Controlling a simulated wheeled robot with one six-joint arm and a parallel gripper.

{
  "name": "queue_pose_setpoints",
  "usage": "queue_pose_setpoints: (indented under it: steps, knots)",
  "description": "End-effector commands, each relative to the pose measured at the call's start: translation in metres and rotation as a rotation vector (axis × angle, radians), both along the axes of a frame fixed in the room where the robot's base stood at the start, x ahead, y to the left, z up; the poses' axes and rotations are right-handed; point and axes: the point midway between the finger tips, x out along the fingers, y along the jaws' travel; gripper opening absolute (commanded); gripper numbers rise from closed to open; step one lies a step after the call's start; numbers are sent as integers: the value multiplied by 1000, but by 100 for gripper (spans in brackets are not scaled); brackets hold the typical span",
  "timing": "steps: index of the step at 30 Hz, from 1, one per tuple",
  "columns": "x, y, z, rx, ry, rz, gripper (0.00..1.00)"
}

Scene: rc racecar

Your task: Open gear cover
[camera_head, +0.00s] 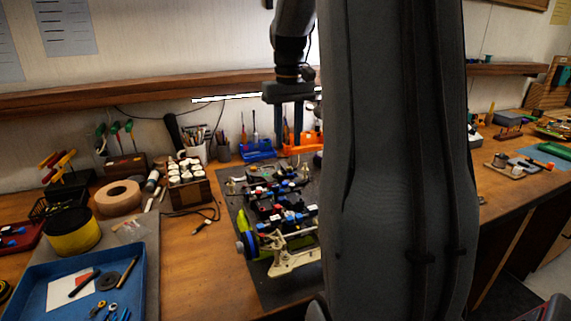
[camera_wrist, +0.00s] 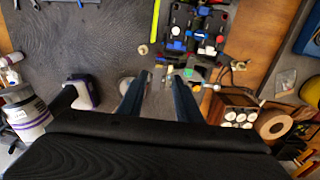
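The RC car chassis (camera_head: 280,215) lies on a dark mat (camera_head: 262,282) on the workbench, with its innards exposed and blue, red and white parts on it. It also shows at the top of the wrist view (camera_wrist: 195,35). I cannot single out the gear cover in either view. My gripper (camera_head: 288,127) hangs above the rear part of the car in the head view, apart from it. In the wrist view its two fingers (camera_wrist: 162,78) are spread with nothing held between them. My arm hides the right side of the car and mat in the head view.
A blue tray (camera_head: 145,285) with tools lies at the front left. A wooden rack of white-capped bottles (camera_head: 187,185) and a tape roll (camera_head: 118,198) stand left of the mat. Blue and orange bins (camera_head: 258,151) stand behind it.

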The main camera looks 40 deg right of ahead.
Motion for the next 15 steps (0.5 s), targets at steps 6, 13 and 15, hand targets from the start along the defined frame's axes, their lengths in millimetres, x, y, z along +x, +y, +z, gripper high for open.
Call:
queue_pose_setpoints:
  steps: [6,13,15]
  knots:
    - [-2,-1,-30,2,5,-3,31]
    - [-2,0,-61,2,4,-1,31]
    - [-1,0,-67,2,3,0,31]
